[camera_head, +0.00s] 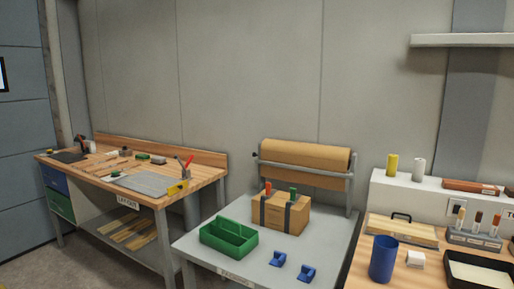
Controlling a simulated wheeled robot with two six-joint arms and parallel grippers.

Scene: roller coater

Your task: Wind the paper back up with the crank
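A brown paper roll (305,154) lies level on a grey stand (350,190) at the back of the middle table. A flap of brown paper (325,182) hangs below the roll and drops behind a brown box. A small dark end piece (256,156) sticks out at the roll's left end; it is too small to tell whether it is the crank. Neither of my grippers is in view.
The grey middle table (212,262) holds a strapped brown box (280,216), a green tray (229,237) and two blue clamp-like pieces (278,259). A wooden workbench (205,172) stands left. A right-hand bench holds a blue cup (383,258) and a black-rimmed tray (452,270).

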